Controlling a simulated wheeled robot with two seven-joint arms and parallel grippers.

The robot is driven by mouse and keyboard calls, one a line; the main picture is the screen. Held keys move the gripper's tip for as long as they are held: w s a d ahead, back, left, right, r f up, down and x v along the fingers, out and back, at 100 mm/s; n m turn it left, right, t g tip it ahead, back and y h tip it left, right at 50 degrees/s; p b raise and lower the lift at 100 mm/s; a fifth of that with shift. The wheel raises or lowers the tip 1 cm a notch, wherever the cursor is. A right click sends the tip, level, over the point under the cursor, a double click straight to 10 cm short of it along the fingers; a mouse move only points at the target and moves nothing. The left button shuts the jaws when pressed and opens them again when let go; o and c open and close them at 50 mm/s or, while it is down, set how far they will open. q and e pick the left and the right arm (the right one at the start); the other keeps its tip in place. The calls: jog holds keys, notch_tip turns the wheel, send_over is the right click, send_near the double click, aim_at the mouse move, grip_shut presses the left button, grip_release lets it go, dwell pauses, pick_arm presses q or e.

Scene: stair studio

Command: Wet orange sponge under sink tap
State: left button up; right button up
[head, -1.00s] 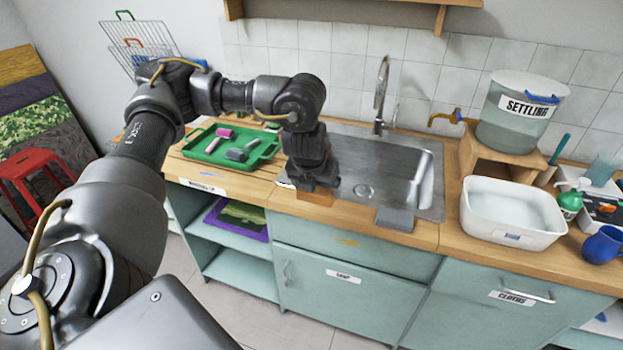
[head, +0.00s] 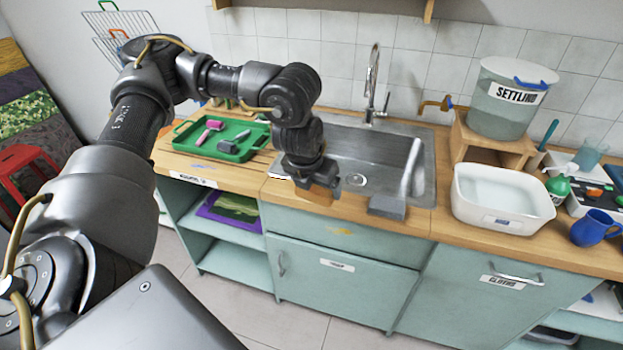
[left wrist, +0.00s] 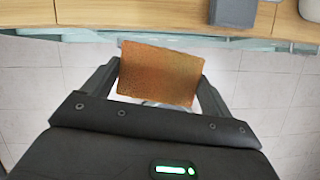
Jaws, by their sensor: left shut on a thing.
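My left gripper (left wrist: 160,85) is shut on the orange sponge (left wrist: 160,72), a flat, rough orange-brown block held between both fingers. In the head view the left gripper (head: 308,180) is low at the front edge of the counter, left of the sink basin's front. An orange-brown patch shows just under it there; I cannot tell how much of it is the held sponge. The steel sink (head: 345,150) is behind and right of the gripper. The tall curved tap (head: 373,85) stands at its back edge. My right gripper is not in view.
A green tray (head: 185,138) is left of the sink. A white tub (head: 470,205), a brass spigot (head: 432,105) and the SETTLING bucket (head: 500,122) are to the right.

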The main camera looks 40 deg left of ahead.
pick_arm(q)
jog(key=s+d+f+n+g, duration=0.1)
jog(key=s+d+n+g, duration=0.3)
jog(key=d+n, duration=0.9)
jog(key=s+d+f+n+g, duration=0.2)
jog(key=s+d+n+g, duration=0.3)
jog(key=d+n, duration=0.8)
jog(key=s+n, duration=0.2)
jog(key=n, duration=0.6)
jog(key=shift+h, duration=0.3)
